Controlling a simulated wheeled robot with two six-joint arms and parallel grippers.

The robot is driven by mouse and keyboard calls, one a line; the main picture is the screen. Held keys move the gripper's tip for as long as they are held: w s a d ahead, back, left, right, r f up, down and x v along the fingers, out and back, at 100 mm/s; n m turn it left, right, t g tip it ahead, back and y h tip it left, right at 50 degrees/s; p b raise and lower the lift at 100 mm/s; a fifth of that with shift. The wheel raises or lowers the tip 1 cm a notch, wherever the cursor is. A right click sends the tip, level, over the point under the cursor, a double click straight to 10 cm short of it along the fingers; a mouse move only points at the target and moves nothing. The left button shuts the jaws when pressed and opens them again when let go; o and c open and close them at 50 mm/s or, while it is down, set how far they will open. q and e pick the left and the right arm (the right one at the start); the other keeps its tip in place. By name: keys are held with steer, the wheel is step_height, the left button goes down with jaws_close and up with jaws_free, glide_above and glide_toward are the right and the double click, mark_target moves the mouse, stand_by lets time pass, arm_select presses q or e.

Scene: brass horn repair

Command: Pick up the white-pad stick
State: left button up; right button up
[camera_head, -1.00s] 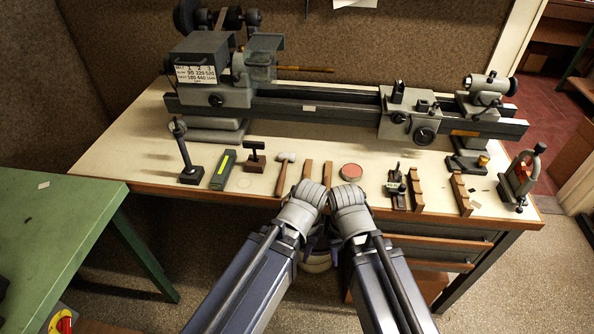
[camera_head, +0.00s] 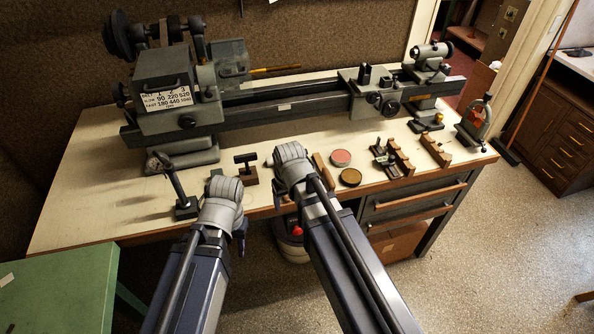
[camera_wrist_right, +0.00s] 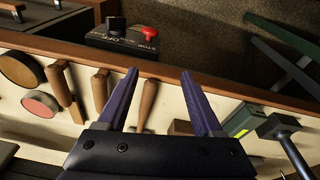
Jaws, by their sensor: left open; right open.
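Two wooden sticks lie side by side in the right wrist view, a left stick (camera_wrist_right: 62,88) and a right stick (camera_wrist_right: 100,92). I cannot make out a white pad on either. In the head view one wooden stick (camera_head: 321,166) shows just right of my right gripper (camera_head: 291,172), whose fingers are hidden there. In the right wrist view my right gripper (camera_wrist_right: 160,73) is open and empty, with a brown hammer handle (camera_wrist_right: 147,105) seen between its fingers and both sticks left of them. My left gripper (camera_head: 240,240) is open and empty by the bench's front edge.
A red tin (camera_head: 341,158) and a brown tin (camera_head: 350,177) lie right of the sticks. Notched wooden racks (camera_head: 435,150) stand farther right. A small dark stand (camera_head: 247,170) and a tilted post (camera_head: 178,187) stand left. The lathe (camera_head: 284,105) fills the bench's back.

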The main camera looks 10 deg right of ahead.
steer(key=w+d+r+t, duration=0.1)
steer(key=w+d, duration=0.2)
steer(key=w+d+r+m+p, duration=0.1)
steer(key=w+d, duration=0.2)
steer(key=w+d+r+t+p, duration=0.1)
steer(key=w+d+r, duration=0.1)
steer(key=w+d, duration=0.1)
steer(key=shift+w+r+m+t, duration=0.1)
steer(key=shift+w+m+t, duration=0.2)
steer(key=shift+m, duration=0.1)
steer(key=b+x, duration=0.2)
steer(key=shift+a+f+b, duration=0.1)
steer(key=shift+f+b, duration=0.2)
steer(key=b+x, duration=0.5)
steer(key=shift+w+a+f, duration=0.1)
steer(key=shift+a+f, duration=0.1)
steer(key=shift+a, duration=0.05)
arm_select(q)
step_height(320, 180, down, 4)
steer(key=shift+d+f, duration=0.1)
steer(key=shift+f, duration=0.1)
arm_select(e)
steer(key=shift+r, duration=0.1)
jaws_close()
